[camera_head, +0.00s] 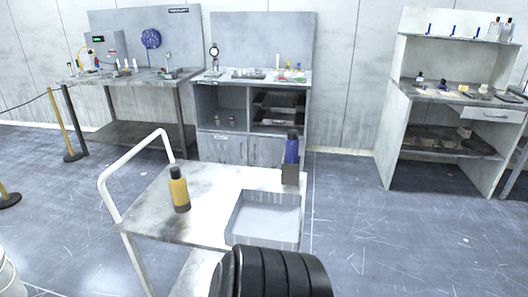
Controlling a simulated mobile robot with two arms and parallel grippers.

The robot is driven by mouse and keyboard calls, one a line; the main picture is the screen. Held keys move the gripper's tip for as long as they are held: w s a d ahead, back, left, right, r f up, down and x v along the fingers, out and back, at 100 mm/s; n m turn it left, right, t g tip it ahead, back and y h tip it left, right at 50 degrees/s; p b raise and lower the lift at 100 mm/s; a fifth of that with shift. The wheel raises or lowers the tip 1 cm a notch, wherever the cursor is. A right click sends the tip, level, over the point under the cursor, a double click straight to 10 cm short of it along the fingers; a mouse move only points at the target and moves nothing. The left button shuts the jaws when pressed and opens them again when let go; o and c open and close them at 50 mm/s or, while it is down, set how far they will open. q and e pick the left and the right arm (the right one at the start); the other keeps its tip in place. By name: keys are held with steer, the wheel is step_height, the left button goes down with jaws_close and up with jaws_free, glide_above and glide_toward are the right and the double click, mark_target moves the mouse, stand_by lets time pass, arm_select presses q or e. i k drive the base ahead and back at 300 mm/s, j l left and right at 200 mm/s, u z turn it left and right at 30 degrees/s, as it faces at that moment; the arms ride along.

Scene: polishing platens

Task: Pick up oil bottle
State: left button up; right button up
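A yellow bottle with a black cap (179,190) stands upright on the left part of a worn white cart top (150,214). I cannot read a label that tells which one is the oil bottle. Neither of my grippers can be made out in the head view. A black ribbed part, likely of my own body, shows at the bottom centre and covers part of the cart's near edge.
An empty grey tray (233,222) lies on the cart's right part. A white handle (116,170) rises at its left. Workbenches (120,78) and a cabinet (205,140) stand along the back wall, a shelf unit (398,110) at right. A barrier post (66,125) stands left. Floor right of the cart is clear.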

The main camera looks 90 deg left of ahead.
mark_target(177, 183)
steer(key=u, duration=2.55)
steer(key=l+u, duration=0.15)
steer(key=u, duration=0.8)
